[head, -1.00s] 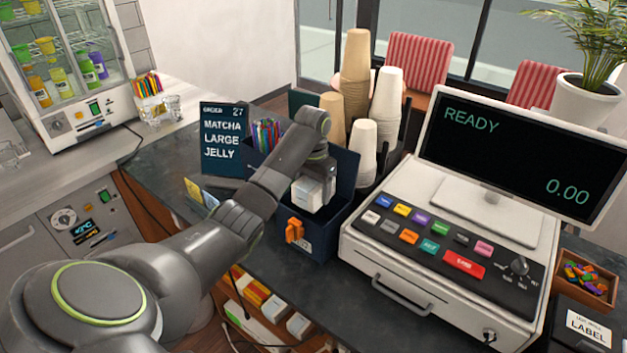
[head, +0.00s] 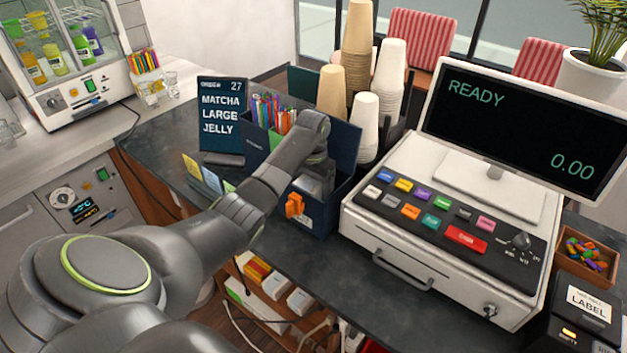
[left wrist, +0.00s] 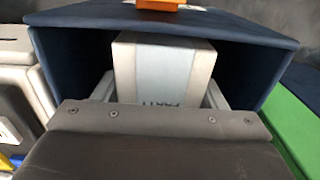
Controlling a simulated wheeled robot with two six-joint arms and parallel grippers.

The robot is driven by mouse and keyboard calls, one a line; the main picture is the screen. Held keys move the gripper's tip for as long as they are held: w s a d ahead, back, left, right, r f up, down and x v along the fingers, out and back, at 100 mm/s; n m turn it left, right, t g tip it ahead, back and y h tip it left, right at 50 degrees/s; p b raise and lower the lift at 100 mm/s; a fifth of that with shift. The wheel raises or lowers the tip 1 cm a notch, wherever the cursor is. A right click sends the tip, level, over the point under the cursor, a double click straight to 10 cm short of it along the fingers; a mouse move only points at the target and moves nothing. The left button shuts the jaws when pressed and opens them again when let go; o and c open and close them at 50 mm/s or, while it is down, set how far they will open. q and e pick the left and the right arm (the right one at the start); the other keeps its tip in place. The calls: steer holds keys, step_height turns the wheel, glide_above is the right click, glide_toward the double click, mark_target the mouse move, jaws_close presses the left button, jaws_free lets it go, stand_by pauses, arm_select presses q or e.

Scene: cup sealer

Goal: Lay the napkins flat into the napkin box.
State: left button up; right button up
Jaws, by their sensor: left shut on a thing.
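The napkin box (head: 326,217) is a deep navy box with an open top, standing on the dark counter left of the register. My left gripper (head: 314,188) reaches down into it, its fingertips hidden by the front wall. The pack is between the walls of the box (left wrist: 52,65). Whether it touches the bottom is hidden. My right gripper is not in view.
A cash register (head: 450,215) stands close on the right. Stacked cups (head: 365,115) are behind the box. A pen holder (head: 272,115) and an order sign (head: 221,112) are at its left, with small upright cards (head: 205,175). The counter in front is clear.

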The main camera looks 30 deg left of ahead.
arm_select(q)
steer(key=shift+f+b, duration=0.3)
steer(key=shift+f, duration=1.65)
steer(key=o, duration=1.1)
steer(key=shift+o, duration=0.5)
steer(key=shift+o, duration=0.2)
steer(key=shift+o, duration=0.8)
